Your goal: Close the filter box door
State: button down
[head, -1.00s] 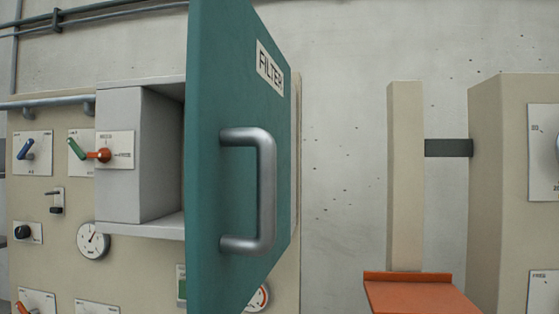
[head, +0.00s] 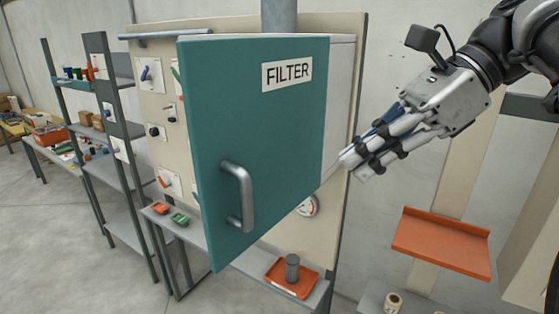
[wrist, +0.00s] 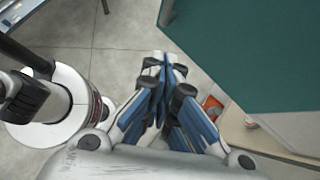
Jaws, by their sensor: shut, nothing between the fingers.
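The filter box door (head: 275,130) is a teal panel with a FILTER label (head: 287,74) and a grey bar handle (head: 240,195). In the head view it stands swung out, its left edge nearer me, and hides the box opening. A grey side of the filter box (head: 340,95) shows past its right edge. My gripper (head: 352,165) is shut and empty, just right of the door's right edge; I cannot tell whether it touches anything. In the wrist view the closed fingers (wrist: 165,72) point over the floor, with the teal door (wrist: 250,50) at upper right.
Below the door, an orange tray (head: 278,284) with a grey cylinder stands on a ledge. An orange shelf (head: 440,244) is at right. Grey shelving (head: 112,120) stands at left. The floor (head: 60,230) in front of it is open.

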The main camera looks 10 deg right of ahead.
jog(key=a+r+b+x, duration=0.1)
jog(key=a+r+x, duration=0.1)
jog(key=x, duration=1.1)
jog(key=shift+w+b, duration=0.3)
jog(key=shift+b, duration=0.1)
jog(key=shift+a+r, duration=0.15)
jog(key=shift+a, duration=0.05)
